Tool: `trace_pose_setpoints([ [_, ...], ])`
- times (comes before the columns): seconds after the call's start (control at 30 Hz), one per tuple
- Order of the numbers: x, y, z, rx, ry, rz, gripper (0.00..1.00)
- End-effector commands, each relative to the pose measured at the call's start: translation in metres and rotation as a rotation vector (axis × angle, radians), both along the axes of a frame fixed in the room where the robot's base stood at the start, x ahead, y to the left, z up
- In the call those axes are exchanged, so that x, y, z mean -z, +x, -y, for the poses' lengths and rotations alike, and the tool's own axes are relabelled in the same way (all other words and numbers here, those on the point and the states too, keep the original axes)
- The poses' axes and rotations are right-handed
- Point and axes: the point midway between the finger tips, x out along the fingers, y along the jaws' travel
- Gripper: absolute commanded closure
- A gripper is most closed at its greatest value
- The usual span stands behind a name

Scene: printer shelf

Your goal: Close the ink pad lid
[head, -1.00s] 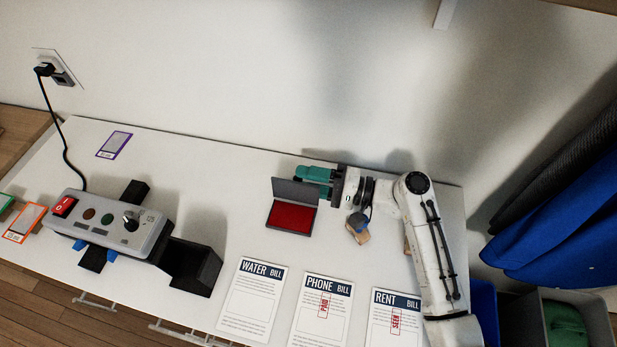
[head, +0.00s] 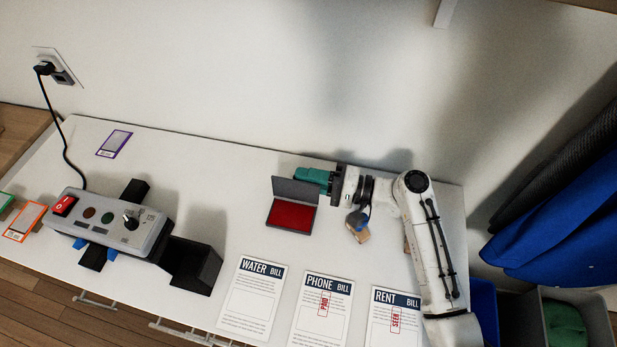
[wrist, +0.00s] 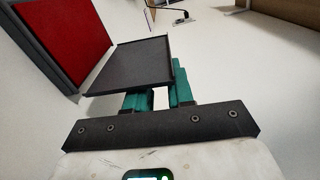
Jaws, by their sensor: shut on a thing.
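The ink pad (head: 291,215) lies on the white table, its red surface bare. Its dark grey lid (head: 297,191) stands up at the back edge, open. My gripper (head: 312,177) is at the lid's back right, its teal fingers partly hidden behind the lid in the head view. In the wrist view the lid (wrist: 138,66) lies across the front of my gripper's teal fingers (wrist: 160,97), and they are shut on it. The red pad (wrist: 62,38) shows at the upper left there.
Bill sheets (head: 322,310) lie along the front edge. The table behind the box is mostly clear.

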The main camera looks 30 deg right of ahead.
Motion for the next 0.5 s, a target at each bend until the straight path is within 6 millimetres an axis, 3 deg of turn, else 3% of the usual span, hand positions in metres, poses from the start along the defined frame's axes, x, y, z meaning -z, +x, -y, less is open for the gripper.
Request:
trace_pose_setpoints([
  [0.5, -0.0022, -0.0057, -0.005, 0.001, -0.093, 0.092, 1.0],
])
